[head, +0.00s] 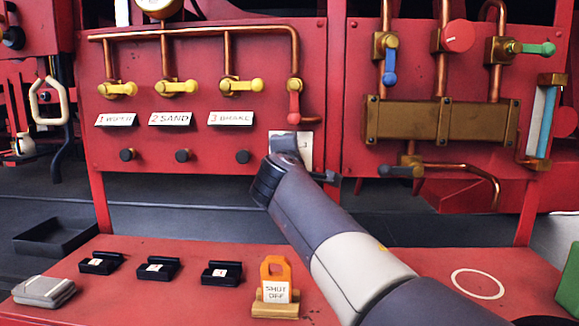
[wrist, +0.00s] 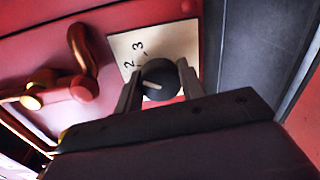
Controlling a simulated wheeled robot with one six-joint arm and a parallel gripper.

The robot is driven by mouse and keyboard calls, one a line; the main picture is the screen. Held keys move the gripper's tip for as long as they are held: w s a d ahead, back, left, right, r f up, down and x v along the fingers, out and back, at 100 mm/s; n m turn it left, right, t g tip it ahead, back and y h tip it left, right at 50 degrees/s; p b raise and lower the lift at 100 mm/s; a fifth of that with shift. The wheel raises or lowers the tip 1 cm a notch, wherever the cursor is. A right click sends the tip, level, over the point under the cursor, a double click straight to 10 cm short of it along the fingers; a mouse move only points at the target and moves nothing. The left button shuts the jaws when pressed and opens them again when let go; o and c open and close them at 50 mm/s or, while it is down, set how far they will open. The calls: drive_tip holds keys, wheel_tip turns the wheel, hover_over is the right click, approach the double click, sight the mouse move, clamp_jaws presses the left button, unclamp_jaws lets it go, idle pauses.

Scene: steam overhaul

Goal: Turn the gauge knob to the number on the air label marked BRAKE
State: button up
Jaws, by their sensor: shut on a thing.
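The air label marked 3 BRAKE (head: 231,118) is on the red panel in the head view, right of labels reading 1 and 2 SAND. The gauge knob (wrist: 160,79) is round and black with a pale pointer line. It sits on a cream dial plate (wrist: 165,42), where 2 and 3 can be read. The pointer line lies toward the left of the picture, and does not clearly line up with the 3. My gripper (wrist: 159,88) is shut on the knob, one finger on each side. In the head view my arm hides the knob and covers part of the plate (head: 305,150).
A red-handled valve (head: 294,105) stands just above the plate, close to my gripper. Yellow valves (head: 177,87) line the copper pipe. An orange SHUT OFF tag (head: 276,278) and several black blocks (head: 157,268) rest on the red bench below.

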drive_tip(key=m+b, duration=0.2)
drive_tip(key=m, duration=0.1)
drive_tip(key=m+b, duration=0.1)
drive_tip(key=m, duration=0.1)
drive_tip(key=shift+f, duration=0.25)
drive_tip(key=shift+m, duration=0.3)
drive_tip(key=o, duration=1)
drive_tip(key=shift+r, duration=0.1)
drive_tip(key=s, duration=1)
drive_tip(key=shift+s+r, duration=0.2)
drive_tip(key=shift+s, duration=0.2)
